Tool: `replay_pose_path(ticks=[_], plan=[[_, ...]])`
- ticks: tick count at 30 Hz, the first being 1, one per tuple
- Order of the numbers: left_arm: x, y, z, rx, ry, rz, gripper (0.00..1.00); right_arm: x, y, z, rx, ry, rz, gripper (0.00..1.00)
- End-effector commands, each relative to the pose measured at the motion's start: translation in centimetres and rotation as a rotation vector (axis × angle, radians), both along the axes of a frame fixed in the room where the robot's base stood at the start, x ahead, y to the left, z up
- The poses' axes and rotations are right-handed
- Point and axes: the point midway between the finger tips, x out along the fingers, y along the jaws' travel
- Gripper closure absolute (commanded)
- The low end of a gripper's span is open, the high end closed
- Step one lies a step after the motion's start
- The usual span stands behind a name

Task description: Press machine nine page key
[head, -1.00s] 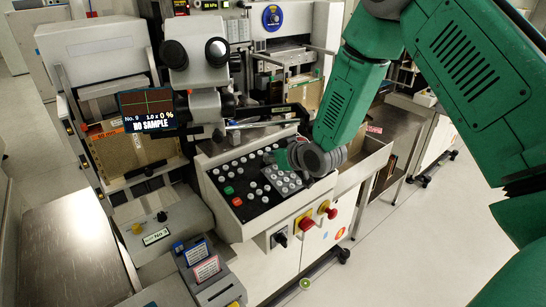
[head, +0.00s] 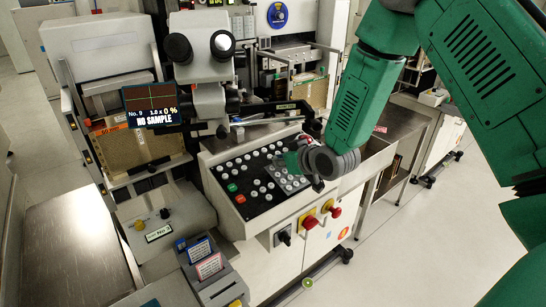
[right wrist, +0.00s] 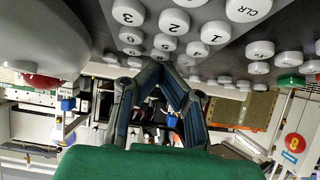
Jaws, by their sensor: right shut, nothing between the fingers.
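The machine's display (head: 151,105) reads "No. 9" and "NO SAMPLE". Its sloped black key panel (head: 255,204) carries many white round keys, a green key (head: 231,188) and a red key (head: 240,199). Which one is the page key cannot be read. My right gripper (head: 290,160) is over the right end of the panel and covers some keys. In the right wrist view its dark fingers (right wrist: 167,68) are shut and empty, with tips close to the number keys (right wrist: 168,42). Whether they touch a key is unclear. My left gripper is not in view.
A red stop button (head: 309,221) and another red knob (head: 335,211) stick out of the front below the panel. The microscope eyepieces (head: 200,46) rise behind the keys. A smaller labelled unit (head: 208,266) stands at lower left. The floor at right is clear.

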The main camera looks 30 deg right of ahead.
Motion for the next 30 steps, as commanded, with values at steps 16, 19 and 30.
replay_pose_path(ticks=[16, 19, 30], plan=[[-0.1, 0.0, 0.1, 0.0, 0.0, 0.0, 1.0, -4.1, -0.4, 3.2, -0.001, -0.023, -0.004, 1.0], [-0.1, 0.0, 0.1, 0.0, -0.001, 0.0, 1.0, -4.1, -0.4, 3.3, -0.002, -0.024, -0.005, 1.0], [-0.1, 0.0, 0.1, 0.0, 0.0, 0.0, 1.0, -4.1, -0.5, 3.3, -0.002, -0.025, -0.005, 1.0]])
